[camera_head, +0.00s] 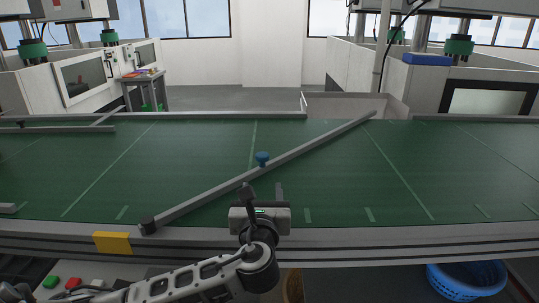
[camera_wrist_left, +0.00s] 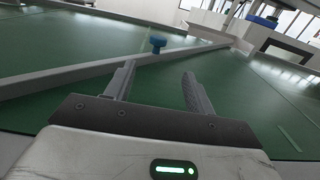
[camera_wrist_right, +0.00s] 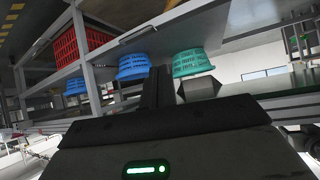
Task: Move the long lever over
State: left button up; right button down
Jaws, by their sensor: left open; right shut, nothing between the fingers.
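The long lever (camera_head: 315,143) is a grey bar lying diagonally across the green conveyor belt. Its near left end has a dark pivot block (camera_head: 148,225) at the front rail; its far end reaches the back rail. A blue knob (camera_head: 262,159) stands on top near its middle. My left gripper (camera_head: 263,190) is open and empty over the belt, on the near right side of the bar, apart from it. In the left wrist view, the bar (camera_wrist_left: 75,74) and knob (camera_wrist_left: 158,43) lie beyond the fingertips. My right gripper (camera_wrist_right: 157,72) is shut and empty, and is out of the head view.
A yellow block (camera_head: 113,242) sits on the front rail near the pivot. Shorter grey bars (camera_head: 60,129) lie at the belt's left. A pale open bin (camera_head: 355,104) stands behind the belt. Blue (camera_wrist_right: 133,66), green (camera_wrist_right: 192,62) and red (camera_wrist_right: 82,42) baskets show in the right wrist view.

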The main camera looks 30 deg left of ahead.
aim_at(262, 159)
pick_arm(q)
jog(key=x, duration=1.3)
jog(key=shift+w+a+r, duration=0.15)
jog(key=shift+a, duration=0.25)
jog(key=shift+w+a, duration=0.2)
jog(key=shift+w, duration=0.2)
pick_arm(e)
jog(key=shift+s+r, duration=0.1)
jog(key=shift+s, duration=0.25)
